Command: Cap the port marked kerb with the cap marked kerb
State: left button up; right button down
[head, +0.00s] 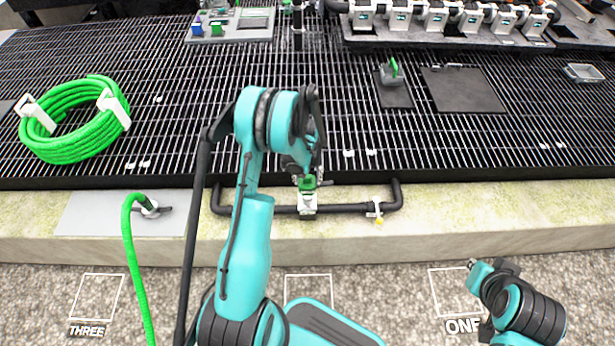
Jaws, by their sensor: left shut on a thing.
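My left gripper (308,172) is at the front edge of the grating, partly hidden behind its own wrist. It is shut on a small green cap (307,184). The cap is directly above or on a white port fitting (307,203) on the black pipe at the concrete kerb; I cannot tell whether they touch. Any marking on cap or port is too small to read. My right gripper (473,265) is low at the right, over the gravel, away from the port. Its fingers are too small to judge.
A white port row (430,20) stands at the back.

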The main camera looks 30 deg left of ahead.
pick_arm(q)
notch_tip(320, 180, down, 2)
jog(key=shift+f+b, duration=0.1)
jog(key=shift+b, duration=0.4)
jog(key=shift+f, duration=3.45)
jog(key=o, duration=1.3)
jog(key=shift+o, duration=0.2)
notch_tip(320, 180, up, 12)
